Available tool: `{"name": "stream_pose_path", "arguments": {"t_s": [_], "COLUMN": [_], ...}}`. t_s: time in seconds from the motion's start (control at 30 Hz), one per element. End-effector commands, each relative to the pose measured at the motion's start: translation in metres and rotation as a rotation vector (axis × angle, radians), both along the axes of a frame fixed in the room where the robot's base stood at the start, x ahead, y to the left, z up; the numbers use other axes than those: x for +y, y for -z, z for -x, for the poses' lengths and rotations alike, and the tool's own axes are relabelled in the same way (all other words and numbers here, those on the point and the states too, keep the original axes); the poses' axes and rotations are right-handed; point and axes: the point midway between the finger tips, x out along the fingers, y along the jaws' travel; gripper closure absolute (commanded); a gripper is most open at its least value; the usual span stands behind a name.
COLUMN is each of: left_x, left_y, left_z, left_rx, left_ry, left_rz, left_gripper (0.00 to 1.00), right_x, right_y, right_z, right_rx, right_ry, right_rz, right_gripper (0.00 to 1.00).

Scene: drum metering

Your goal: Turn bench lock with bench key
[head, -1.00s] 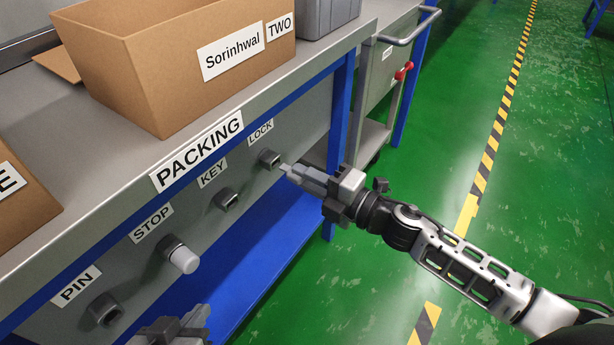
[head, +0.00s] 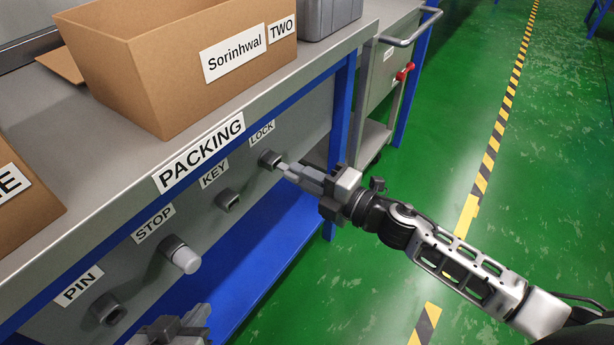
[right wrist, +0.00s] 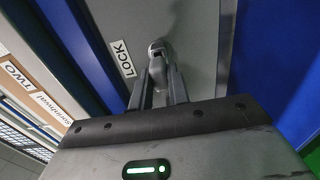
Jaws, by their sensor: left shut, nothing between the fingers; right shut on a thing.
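The bench lock (head: 269,159) is a dark grey fitting under the LOCK label on the bench's front panel. In the right wrist view the lock (right wrist: 157,48) shows just ahead of my fingers. My right gripper (head: 289,171) is shut on the bench key, a small grey piece largely hidden between the fingers. The key's pale tip (head: 281,166) points at the lock and is very close to it; I cannot tell whether it is inside. My left gripper (head: 180,328) is shut and empty at the bottom edge, below the STOP button.
The KEY holder (head: 227,199), the STOP button (head: 184,258) and the PIN fitting (head: 107,310) line the same panel. A cardboard box (head: 170,75) stands on the bench top. A blue bench leg (head: 341,110) is right of the lock. Green floor is clear at right.

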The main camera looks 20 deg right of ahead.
Motion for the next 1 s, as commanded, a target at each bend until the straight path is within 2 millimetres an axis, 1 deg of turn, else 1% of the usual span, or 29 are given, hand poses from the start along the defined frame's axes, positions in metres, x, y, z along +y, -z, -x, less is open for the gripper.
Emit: {"name": "stream_pose_path", "arguments": {"t_s": [0.93, 0.97, 1.0], "left_x": [0.0, 0.0, 0.0], "left_y": [-0.003, -0.003, -0.003], "left_z": [0.0, 0.0, 0.0], "left_rx": [0.0, 0.0, 0.0], "left_ry": [0.0, 0.0, 0.001], "left_rz": [0.0, 0.0, -0.001], "left_gripper": [1.0, 1.0, 1.0], "right_x": [0.015, 0.015, 0.015], "right_y": [-0.001, 0.0, 0.0], "right_z": [-0.019, -0.019, -0.019], "right_rx": [-0.001, 0.0, 0.0], "right_ry": [0.0, 0.0, 0.0], "right_rz": [0.0, 0.0, 0.0], "right_gripper": [1.0, 0.77, 0.66]}}
